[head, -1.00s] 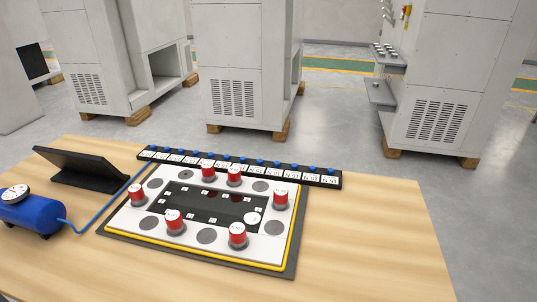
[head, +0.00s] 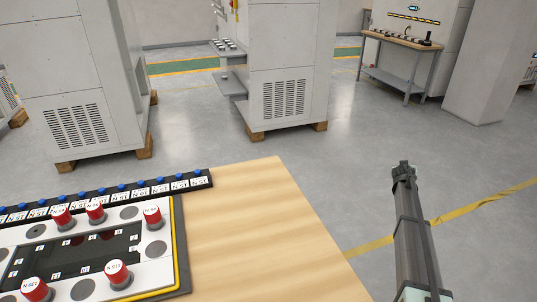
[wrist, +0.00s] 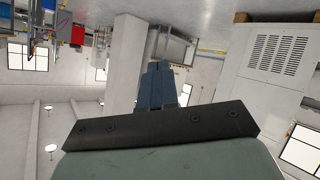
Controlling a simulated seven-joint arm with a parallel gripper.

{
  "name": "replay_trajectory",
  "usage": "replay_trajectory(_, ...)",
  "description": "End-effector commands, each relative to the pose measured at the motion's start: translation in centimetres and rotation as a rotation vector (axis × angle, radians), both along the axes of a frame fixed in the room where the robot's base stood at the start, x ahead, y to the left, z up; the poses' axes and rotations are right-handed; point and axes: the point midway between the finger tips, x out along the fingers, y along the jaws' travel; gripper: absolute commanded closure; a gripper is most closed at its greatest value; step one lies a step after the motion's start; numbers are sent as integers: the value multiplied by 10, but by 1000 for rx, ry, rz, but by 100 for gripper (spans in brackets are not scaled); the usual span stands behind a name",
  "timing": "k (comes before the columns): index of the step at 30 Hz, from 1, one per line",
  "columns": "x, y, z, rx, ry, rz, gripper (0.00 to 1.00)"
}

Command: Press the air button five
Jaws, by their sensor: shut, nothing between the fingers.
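A black strip (head: 100,195) with a row of several blue buttons (head: 122,187) runs along the back of the board in the head view, white labels in front of them. I cannot tell which one is air button five. The white board (head: 155,272) has a dark inset panel (head: 75,258) with small numbered tags, and several red-topped cylinders (head: 117,273) around it. My gripper (head: 404,168) is at the right, beyond the table's right edge, well apart from the board. It is shut and empty, also in the wrist view (wrist: 158,70), where no buttons show.
The wooden table (head: 245,215) is bare between the board and its right edge. Grey cabinets (head: 285,65) stand on the floor behind it. A workbench (head: 405,50) with small items stands at the far right. The floor around my gripper is clear.

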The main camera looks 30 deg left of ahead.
Motion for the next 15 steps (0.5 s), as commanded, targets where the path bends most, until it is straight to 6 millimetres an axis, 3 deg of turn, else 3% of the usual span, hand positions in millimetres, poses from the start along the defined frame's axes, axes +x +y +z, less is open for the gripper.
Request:
replay_trajectory(1,7,26,12,9,2,11,100)
replay_trajectory(5,7,87,28,40,35,26,100)
replay_trajectory(15,-23,247,56,114,171,68,100)
